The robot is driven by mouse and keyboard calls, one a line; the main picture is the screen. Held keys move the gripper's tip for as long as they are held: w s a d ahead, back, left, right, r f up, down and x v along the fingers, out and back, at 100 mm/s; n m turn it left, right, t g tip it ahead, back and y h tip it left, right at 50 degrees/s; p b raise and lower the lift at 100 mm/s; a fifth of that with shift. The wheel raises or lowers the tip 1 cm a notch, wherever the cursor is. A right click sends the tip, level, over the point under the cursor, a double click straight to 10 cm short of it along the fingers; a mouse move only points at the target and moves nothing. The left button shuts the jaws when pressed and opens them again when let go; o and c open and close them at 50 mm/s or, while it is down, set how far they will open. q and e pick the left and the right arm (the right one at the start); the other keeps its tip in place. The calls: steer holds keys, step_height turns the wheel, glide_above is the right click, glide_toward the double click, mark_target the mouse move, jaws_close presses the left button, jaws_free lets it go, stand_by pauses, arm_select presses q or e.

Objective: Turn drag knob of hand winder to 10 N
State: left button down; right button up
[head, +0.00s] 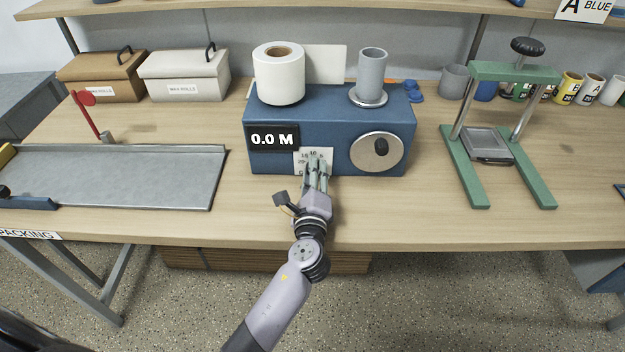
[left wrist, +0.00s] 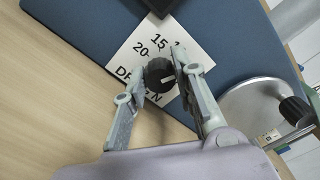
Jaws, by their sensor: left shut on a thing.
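The blue hand winder (head: 280,108) stands on the bench, and its display (head: 272,138) reads 0.0 M. My right gripper is not in view.
A white roll (head: 279,80) and a grey core (head: 372,68) stand on the winder. A round crank disc (head: 365,153) is right of the dial. A green press (head: 470,165) stands at right, a grey tray (head: 150,178) at left. The bench front is clear.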

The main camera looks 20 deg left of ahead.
arm_select(q)
steer(key=shift+n+b, duration=1.35)
steer(key=shift+n, duration=0.75)
steer(key=c, duration=1.3)
jaws_free()
steer(key=shift+s+d+f, duration=0.1)
steer(key=shift+s+d, duration=0.05)
steer(key=shift+s, duration=0.35)
steer(key=v, duration=1.1)
